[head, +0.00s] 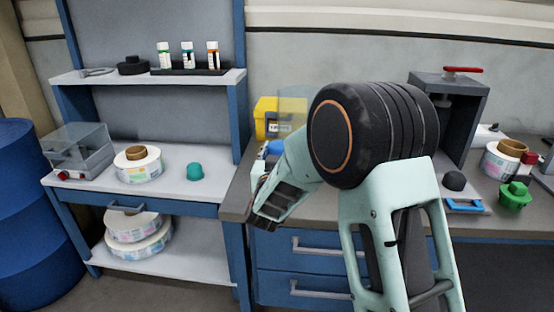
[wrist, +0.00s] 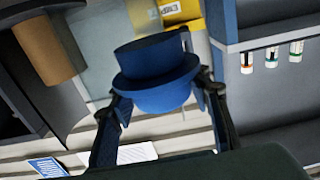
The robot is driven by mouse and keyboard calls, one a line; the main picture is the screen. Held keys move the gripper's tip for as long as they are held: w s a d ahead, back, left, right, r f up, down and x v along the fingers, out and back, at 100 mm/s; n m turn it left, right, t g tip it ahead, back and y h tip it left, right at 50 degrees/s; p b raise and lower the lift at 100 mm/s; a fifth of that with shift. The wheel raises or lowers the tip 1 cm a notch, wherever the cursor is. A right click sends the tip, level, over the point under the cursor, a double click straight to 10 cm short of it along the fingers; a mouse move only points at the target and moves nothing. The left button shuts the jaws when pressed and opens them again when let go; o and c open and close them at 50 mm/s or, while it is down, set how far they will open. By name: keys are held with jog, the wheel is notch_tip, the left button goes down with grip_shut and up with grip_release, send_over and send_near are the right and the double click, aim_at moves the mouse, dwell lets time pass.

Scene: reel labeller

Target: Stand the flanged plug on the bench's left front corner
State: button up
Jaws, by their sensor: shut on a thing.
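The blue flanged plug (wrist: 158,65) has a flat-topped upper part, a wide brim and a rounded lower part. In the wrist view it sits between the fingers of my gripper (wrist: 158,98), which is shut on it. In the head view my arm covers most of the gripper, and a blue patch (head: 275,147) shows beside the arm; I cannot tell for sure that it is the plug. The grey bench (head: 236,205) has its left front corner at the lower left of my forearm, and its top there looks clear.
A yellow bin (head: 266,118) stands behind my arm. A press with a red handle (head: 462,70), a green plug-like piece (head: 514,196) and a label reel (head: 500,163) are at right. The left shelf unit (head: 75,190) holds a teal dome (head: 195,172), reels and bottles.

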jog(key=shift+w+a+f, duration=0.25)
jog(key=shift+a+f, duration=0.1)
jog(key=shift+a, duration=0.15)
jog(key=shift+f+b, duration=1.7)
jog(key=shift+f, duration=1.6)
jog(key=shift+f+b, duration=0.6)
jog(key=shift+b, duration=0.05)
jog(key=o, duration=1.3)
jog(key=shift+s, duration=0.1)
